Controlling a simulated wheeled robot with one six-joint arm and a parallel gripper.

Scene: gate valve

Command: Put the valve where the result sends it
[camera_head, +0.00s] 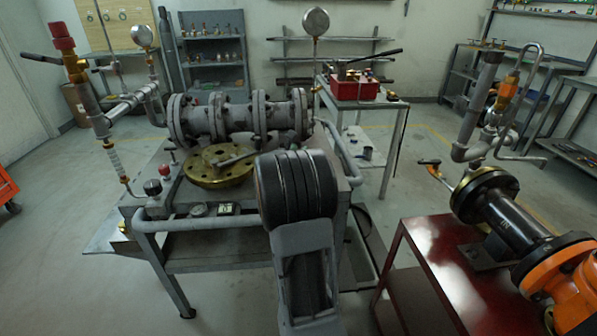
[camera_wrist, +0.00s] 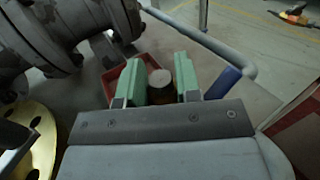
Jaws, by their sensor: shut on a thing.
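In the wrist view the two green fingers of my gripper (camera_wrist: 160,84) are closed around a small upright part with a round grey top (camera_wrist: 160,78) and a brownish body. Its lower end is hidden by the gripper body. In the head view my arm hides the gripper and the held part. A grey flanged valve-and-pipe assembly (camera_head: 238,118) lies along the back of the bench, and its flanges show at upper left in the wrist view (camera_wrist: 62,38). I cannot tell whether the held part is the task's valve. No result reading is legible.
A brass flange disc (camera_head: 197,172) lies on the bench (camera_head: 163,150). A red tray (camera_wrist: 118,76) lies beyond the fingers. A grey rail (camera_wrist: 200,38) and a blue piece (camera_wrist: 222,82) are close on the right. A dark red table (camera_head: 432,240) carries a black-and-orange pipe unit (camera_head: 515,228).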

